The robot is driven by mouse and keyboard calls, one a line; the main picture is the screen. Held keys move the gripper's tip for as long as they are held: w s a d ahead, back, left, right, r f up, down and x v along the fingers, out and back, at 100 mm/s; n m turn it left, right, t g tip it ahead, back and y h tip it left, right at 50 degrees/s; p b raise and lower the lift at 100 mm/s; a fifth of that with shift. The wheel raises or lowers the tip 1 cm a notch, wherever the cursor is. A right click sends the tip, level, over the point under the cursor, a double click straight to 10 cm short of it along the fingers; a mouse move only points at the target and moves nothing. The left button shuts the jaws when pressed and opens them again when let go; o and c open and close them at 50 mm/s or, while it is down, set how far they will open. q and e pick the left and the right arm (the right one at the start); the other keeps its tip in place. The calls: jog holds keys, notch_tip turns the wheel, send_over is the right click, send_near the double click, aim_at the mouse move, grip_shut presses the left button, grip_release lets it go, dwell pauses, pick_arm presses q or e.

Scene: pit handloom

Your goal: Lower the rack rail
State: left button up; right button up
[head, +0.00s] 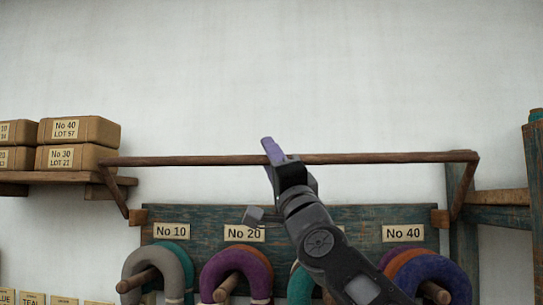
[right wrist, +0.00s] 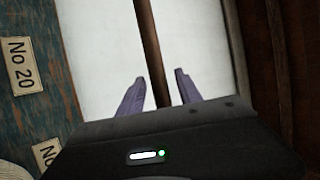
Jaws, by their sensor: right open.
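The rack rail (head: 390,157) is a thin brown wooden bar running across the front of the wall, with angled side arms reaching down to wooden blocks on the blue-green rack board (head: 350,214). My right gripper (head: 268,148) is at the rail, left of its middle. In the right wrist view the rail (right wrist: 147,40) passes between the two purple fingers of the gripper (right wrist: 155,90). The fingers are open, with a gap on each side of the rail. My left gripper is not in view.
Yarn skeins, grey (head: 147,262), purple (head: 236,268) and blue (head: 437,270), hang on pegs below number labels. Cardboard boxes (head: 85,130) sit on a shelf (head: 60,178) at the left. A wooden frame (head: 495,215) stands at the right. The wall above the rail is clear.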

jog(key=shift+c, duration=0.4)
grip_shut()
dwell(0.9)
